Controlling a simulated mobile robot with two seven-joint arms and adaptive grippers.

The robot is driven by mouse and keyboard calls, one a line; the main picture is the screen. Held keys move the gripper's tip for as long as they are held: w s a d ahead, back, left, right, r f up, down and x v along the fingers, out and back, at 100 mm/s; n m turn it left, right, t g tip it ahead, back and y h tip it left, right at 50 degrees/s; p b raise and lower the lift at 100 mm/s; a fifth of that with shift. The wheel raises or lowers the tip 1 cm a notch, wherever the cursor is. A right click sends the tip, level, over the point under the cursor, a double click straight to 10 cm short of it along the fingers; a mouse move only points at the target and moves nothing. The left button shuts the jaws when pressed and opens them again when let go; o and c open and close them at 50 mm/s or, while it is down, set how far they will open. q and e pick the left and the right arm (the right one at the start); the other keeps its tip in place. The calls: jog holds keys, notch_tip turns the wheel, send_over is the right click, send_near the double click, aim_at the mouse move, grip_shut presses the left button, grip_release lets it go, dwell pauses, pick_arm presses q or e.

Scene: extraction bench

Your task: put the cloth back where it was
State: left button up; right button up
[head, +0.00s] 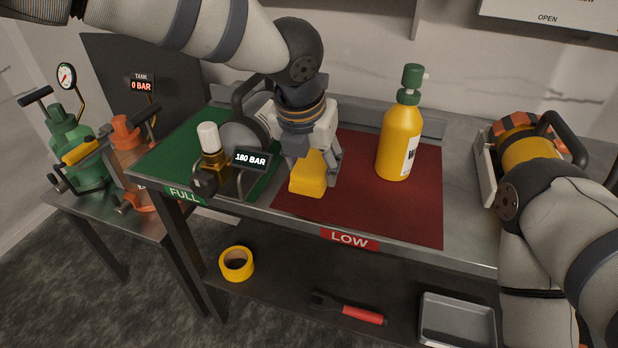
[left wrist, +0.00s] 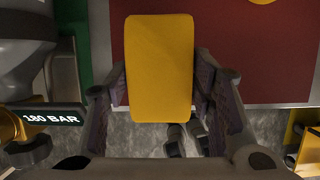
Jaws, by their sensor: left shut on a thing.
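The cloth (head: 308,178) is a yellow folded block over the front left part of the red LOW mat (head: 410,218). My left gripper (head: 312,165) is shut on it from above. In the left wrist view the cloth (left wrist: 160,68) sits between both fingers, with the mat (left wrist: 235,60) and the bench's front edge behind it. Whether its underside touches the mat I cannot tell. My right arm comes in at the right, but its gripper is out of view.
Left, on the green FULL mat (head: 165,160), is a grey cylinder unit with a 180 BAR display (head: 250,159). An orange-banded cylinder (head: 530,145) lies at right. Yellow tape (head: 236,264) is on the lower shelf.

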pick_arm(q)
jog(key=shift+w+f, duration=0.3)
jog(key=shift+w+a+f, duration=0.1)
jog(key=shift+w+f, duration=0.1)
jog(key=shift+f, duration=0.75)
jog(key=shift+w+a+f, duration=0.1)
jog(key=shift+w+f, duration=0.05)
jog(key=shift+f, duration=0.75)
pick_arm(e)
jog(key=shift+s+f, duration=0.25)
pick_arm(q)
jog(key=shift+f, duration=0.15)
jog(key=o, duration=0.9)
jog(key=shift+o, duration=0.2)
jog(key=shift+r, duration=0.2)
jog(key=p+v, duration=0.1)
jog(key=v, duration=1.1)
pick_arm(e)
jog(key=shift+w+r+t, duration=0.4)
jog(key=shift+w+r, duration=0.65)
